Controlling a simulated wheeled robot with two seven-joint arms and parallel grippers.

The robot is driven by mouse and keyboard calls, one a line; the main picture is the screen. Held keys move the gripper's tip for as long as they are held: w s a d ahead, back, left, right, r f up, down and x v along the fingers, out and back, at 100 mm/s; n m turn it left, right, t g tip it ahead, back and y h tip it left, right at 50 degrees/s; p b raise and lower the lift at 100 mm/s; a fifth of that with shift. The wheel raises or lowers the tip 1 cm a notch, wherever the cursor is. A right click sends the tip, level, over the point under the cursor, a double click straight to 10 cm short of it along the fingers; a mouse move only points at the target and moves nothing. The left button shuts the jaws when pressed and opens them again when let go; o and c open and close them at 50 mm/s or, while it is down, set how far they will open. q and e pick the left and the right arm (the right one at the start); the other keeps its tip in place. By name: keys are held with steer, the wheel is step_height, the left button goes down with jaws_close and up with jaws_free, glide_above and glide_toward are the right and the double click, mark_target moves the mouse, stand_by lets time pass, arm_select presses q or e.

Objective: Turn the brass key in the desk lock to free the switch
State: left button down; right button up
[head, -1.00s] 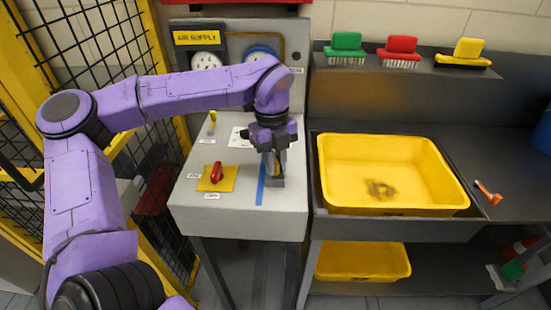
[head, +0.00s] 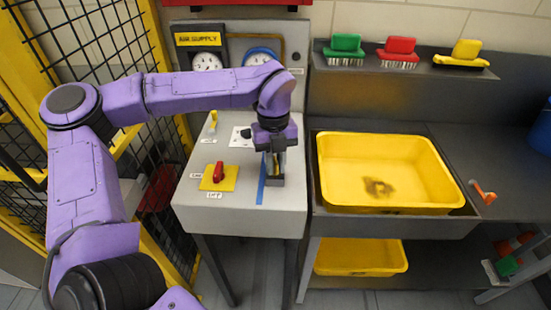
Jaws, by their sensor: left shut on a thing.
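My left gripper (head: 273,170) points down over the right part of the grey desk top (head: 230,213), just right of a blue strip. It is shut on the key, of which only a small brass-yellow patch shows between the fingers. A small grey block, which looks like the lock, sits right below the fingertips. The fingers hide most of the key and its angle. A red switch handle (head: 219,171) stands on a yellow plate (head: 213,184) to the left of the gripper. My right gripper is not in view.
A yellow lever (head: 213,119) and a black knob on a white plate (head: 240,139) stand farther back on the desk. Gauges (head: 206,62) are on the panel behind. A yellow tub (head: 440,198) stands to the right, and a black mesh fence with yellow posts (head: 60,85) to the left.

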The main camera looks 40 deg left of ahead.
arm_select(q)
steer(key=shift+m, duration=0.3)
steer(key=shift+r+p, duration=0.1)
steer(key=shift+p, duration=0.25)
steer(key=shift+m+p, duration=1.3)
steer(key=shift+m, duration=0.2)
steer(key=c, duration=1)
jaws_free()
steer(key=shift+o, duration=0.2)
